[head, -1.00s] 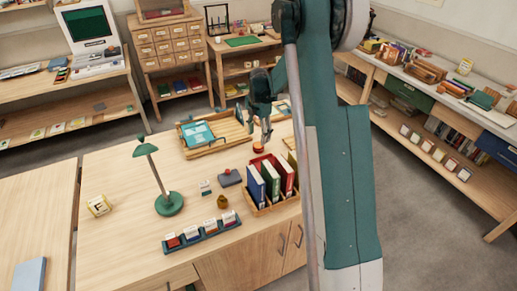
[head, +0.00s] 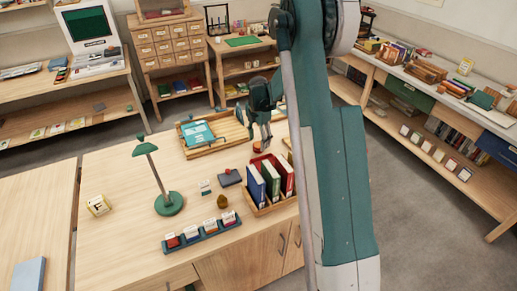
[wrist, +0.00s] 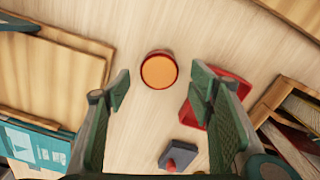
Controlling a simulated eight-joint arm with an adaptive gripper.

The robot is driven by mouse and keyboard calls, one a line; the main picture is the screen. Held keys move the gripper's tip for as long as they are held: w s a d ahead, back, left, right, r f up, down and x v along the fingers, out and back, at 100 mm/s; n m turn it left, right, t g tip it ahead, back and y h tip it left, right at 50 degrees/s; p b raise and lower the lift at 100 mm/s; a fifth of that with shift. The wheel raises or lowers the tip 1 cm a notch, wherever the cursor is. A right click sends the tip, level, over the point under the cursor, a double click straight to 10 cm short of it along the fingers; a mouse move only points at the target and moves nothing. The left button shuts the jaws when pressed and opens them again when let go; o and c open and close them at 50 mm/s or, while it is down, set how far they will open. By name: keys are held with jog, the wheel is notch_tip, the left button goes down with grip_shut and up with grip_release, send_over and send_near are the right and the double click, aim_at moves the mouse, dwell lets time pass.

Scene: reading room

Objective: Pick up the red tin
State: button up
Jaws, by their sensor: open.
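The red tin is round with a dark red rim and an orange top. It stands on the desk below my gripper, and in the wrist view the red tin (wrist: 159,70) lies just beyond the gap between the fingertips, touching neither. In the head view the red tin (head: 257,147) shows as a small spot beside the fingers, partly hidden by them. My gripper (wrist: 160,92) is open and empty; in the head view my gripper (head: 262,138) hangs over the far right part of the desk.
A red tray (wrist: 236,84) lies right of the tin, partly behind the right finger. A grey block with a red knob (wrist: 178,158) is nearer. A wooden box with books (head: 262,208) stands in front. A wooden tray (head: 208,152) is to the left. A green lamp (head: 168,204) stands farther left.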

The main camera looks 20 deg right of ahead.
aim_at(258, 145)
jog(key=shift+w+f, duration=0.1)
jog(key=shift+f, duration=1.85)
jog(key=c, duration=1)
jog(key=shift+r, duration=0.2)
jog(key=shift+r+p, duration=0.35)
jog(key=shift+r, duration=4.5)
